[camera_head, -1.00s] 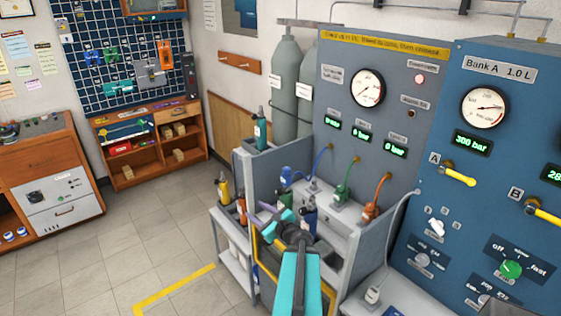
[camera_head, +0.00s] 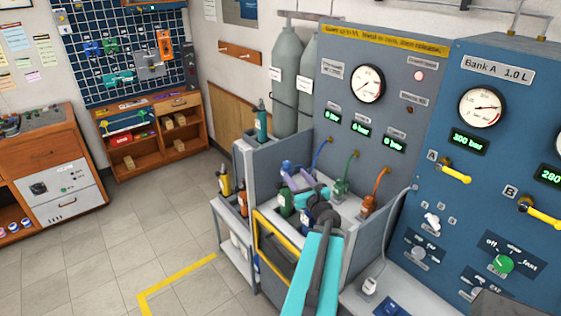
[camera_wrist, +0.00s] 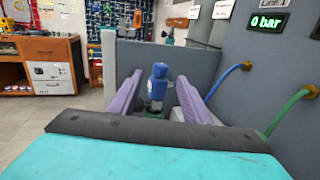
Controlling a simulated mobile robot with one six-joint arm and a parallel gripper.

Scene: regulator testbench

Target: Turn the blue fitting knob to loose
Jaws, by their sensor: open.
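The blue fitting knob (camera_wrist: 159,72) stands upright in the wrist view, between the two purple fingers of my open gripper (camera_wrist: 159,87). Small gaps show between the knob and each finger. The knob's lower part sits low between the fingers, above something green. In the head view my gripper (camera_head: 298,180) is over the grey bench bay, and a bit of the blue knob (camera_head: 286,166) shows just beyond the fingers. Any marking of tight or loose on the knob is too small to read.
Blue, green and orange hoses (camera_head: 376,183) run from fittings to the grey gauge panel (camera_head: 345,100) on the right. A grey wall (camera_wrist: 205,75) stands behind the knob. Bottles stand on a side cart (camera_head: 233,235) at left. The tiled floor (camera_head: 130,230) is open.

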